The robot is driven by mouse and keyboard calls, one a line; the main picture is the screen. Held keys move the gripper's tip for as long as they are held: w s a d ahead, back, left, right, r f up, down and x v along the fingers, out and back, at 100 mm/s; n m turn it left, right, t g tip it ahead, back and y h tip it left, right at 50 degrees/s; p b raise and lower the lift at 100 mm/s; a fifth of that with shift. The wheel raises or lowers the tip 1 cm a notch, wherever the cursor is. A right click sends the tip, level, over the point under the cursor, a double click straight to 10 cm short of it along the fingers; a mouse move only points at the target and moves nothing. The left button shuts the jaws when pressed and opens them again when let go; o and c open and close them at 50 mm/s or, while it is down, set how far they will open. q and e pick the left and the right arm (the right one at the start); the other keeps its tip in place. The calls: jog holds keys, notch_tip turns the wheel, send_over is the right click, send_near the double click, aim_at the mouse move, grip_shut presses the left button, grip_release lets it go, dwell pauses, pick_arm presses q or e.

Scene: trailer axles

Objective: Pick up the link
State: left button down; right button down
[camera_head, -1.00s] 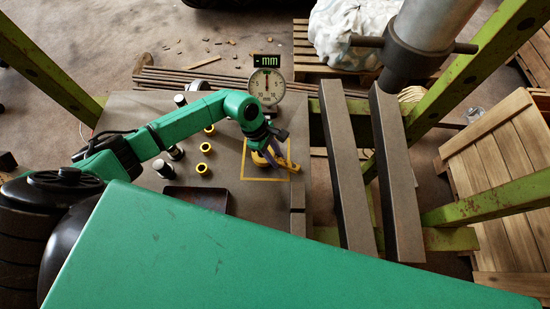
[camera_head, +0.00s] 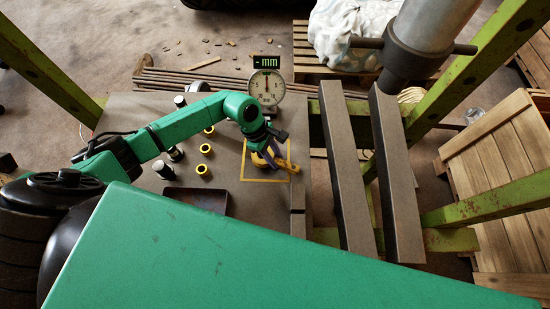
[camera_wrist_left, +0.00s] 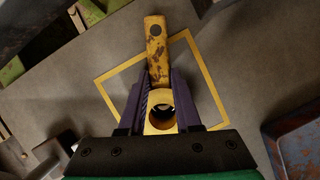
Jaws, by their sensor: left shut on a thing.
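The link (camera_head: 284,164) is a worn yellow bar inside a yellow square outline on the grey table. In the left wrist view the link (camera_wrist_left: 156,50) has a dark round spot at its far end and an open ring at its near end. My left gripper (camera_head: 268,158) is over the outlined square. Its purple fingers, seen in the left wrist view (camera_wrist_left: 159,100), are shut on the link, one on each side near the ring. I cannot tell whether the link is clear of the table. My right gripper is not in view.
A dial gauge (camera_head: 266,87) stands behind the square. Several yellow rings (camera_head: 204,169) and dark-and-white cylinders lie left of it. A dark tray (camera_head: 196,195) is at the table's front. Two steel beams (camera_head: 397,170) stand to the right, under a press ram (camera_head: 425,40).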

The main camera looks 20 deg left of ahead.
aim_at(275, 159)
pick_arm(q)
jog(key=shift+s+a+f, duration=0.1)
jog(key=shift+a, duration=0.05)
notch_tip(275, 159, up, 20)
jog(key=b, duration=0.2)
jog(key=shift+b, duration=0.35)
